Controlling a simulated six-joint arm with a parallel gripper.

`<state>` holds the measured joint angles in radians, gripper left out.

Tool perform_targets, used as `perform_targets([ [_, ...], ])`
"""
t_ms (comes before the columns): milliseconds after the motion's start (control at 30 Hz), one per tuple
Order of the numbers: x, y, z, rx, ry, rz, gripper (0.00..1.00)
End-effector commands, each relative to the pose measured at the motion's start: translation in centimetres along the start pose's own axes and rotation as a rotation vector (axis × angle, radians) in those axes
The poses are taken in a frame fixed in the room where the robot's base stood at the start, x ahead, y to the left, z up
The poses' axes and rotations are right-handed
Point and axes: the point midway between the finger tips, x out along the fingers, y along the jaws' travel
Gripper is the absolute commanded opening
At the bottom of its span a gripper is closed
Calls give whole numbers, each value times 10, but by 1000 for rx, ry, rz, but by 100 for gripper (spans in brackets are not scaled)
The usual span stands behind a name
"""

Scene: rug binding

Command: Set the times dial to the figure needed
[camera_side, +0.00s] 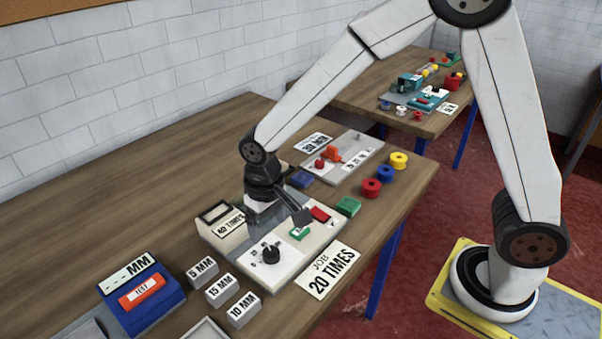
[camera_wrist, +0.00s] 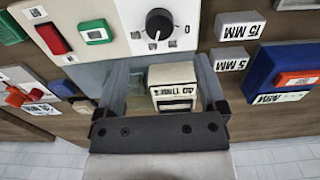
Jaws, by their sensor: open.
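The black dial knob (camera_side: 271,254) sits on a pale panel (camera_side: 290,276) with small marks around it; in the wrist view the knob (camera_wrist: 159,23) shows a light pointer line toward the bottom of the picture. Its figures are too small to read. Beside the panel, a cream box (camera_side: 222,227) reads "40 TIMES"; it also shows in the wrist view (camera_wrist: 172,84). A job card (camera_side: 329,270) reads "JOB 20 TIMES". My gripper (camera_side: 283,207) is open and empty above the bench behind the panel, apart from the knob. In the wrist view my gripper (camera_wrist: 160,108) frames the cream box.
Red (camera_side: 320,215) and green (camera_side: 299,233) controls sit on the panel's far part. Blocks marked 5 MM (camera_side: 202,273), 15 MM (camera_side: 222,291) and 10 MM (camera_side: 243,310) stand near a blue MM tester (camera_side: 143,299). Coloured spools (camera_side: 385,174) lie by the bench's right edge.

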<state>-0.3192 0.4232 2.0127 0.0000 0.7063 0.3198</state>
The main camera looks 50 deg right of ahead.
Motion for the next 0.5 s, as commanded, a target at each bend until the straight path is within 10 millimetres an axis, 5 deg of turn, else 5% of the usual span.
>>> perform_targets([
  [500, 36, 1, 1, 0, -2, 1, 90],
])
